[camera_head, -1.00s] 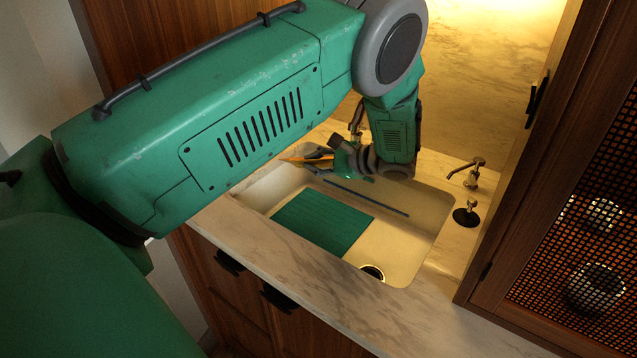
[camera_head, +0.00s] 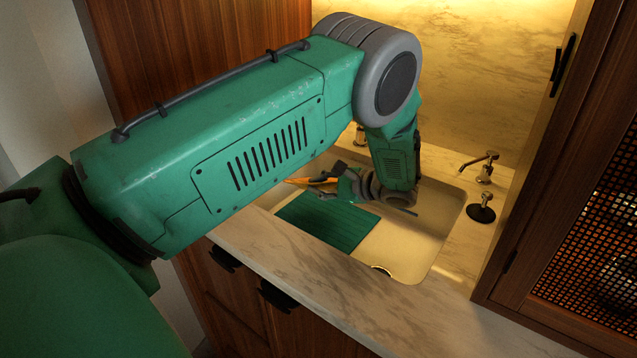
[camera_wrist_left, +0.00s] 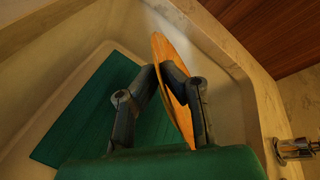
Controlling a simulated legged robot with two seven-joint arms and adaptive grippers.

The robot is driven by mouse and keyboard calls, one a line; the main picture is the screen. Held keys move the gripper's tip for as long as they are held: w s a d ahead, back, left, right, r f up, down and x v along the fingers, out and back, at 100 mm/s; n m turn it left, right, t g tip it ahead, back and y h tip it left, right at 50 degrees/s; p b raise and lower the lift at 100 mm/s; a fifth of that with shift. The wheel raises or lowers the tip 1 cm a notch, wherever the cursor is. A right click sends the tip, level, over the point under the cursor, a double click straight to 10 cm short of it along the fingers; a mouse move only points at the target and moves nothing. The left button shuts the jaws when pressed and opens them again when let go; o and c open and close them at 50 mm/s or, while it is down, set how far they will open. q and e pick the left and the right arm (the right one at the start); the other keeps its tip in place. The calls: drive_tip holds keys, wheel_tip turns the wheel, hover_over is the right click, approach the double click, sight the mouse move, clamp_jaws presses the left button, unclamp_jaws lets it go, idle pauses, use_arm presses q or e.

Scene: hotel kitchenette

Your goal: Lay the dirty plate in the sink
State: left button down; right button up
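The plate (camera_head: 315,183) is orange and shows nearly edge-on above the sink (camera_head: 431,240). My left gripper (camera_head: 331,182) reaches over the basin, with its fingers closed on the plate. In the left wrist view the plate (camera_wrist_left: 181,88) stands tilted on edge between the two fingers, over the basin; the fingers hide part of it. The green ribbed mat (camera_head: 328,222) lies on the sink floor below, left of the drain. I cannot tell whether the plate touches the sink. My right gripper is in neither view.
A tap (camera_head: 480,164) and a black-based fitting (camera_head: 481,211) stand on the marble counter (camera_head: 330,290) right of the sink. A wooden cabinet with a mesh front (camera_head: 590,200) rises at the right.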

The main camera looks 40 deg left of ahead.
use_arm(q)
wheel_tip(320, 180, down, 9)
drive_tip(key=b, duration=0.5)
drive_tip(key=shift+a+r+b, duration=0.1)
drive_tip(key=shift+a+b, duration=0.05)
drive_tip(key=shift+b, duration=0.2)
drive_tip(key=shift+a+f+b, duration=0.25)
drive_tip(key=shift+f+b, duration=0.15)
drive_tip(key=shift+f, duration=0.25)
drive_tip(key=shift+a+f, duration=0.2)
drive_tip(key=shift+f, duration=0.15)
drive_tip(key=shift+d, duration=0.1)
drive_tip(key=shift+d, duration=0.15)
drive_tip(key=c, duration=1.6)
unclamp_jaws()
drive_tip(key=shift+r, duration=0.1)
drive_tip(key=shift+c, duration=0.2)
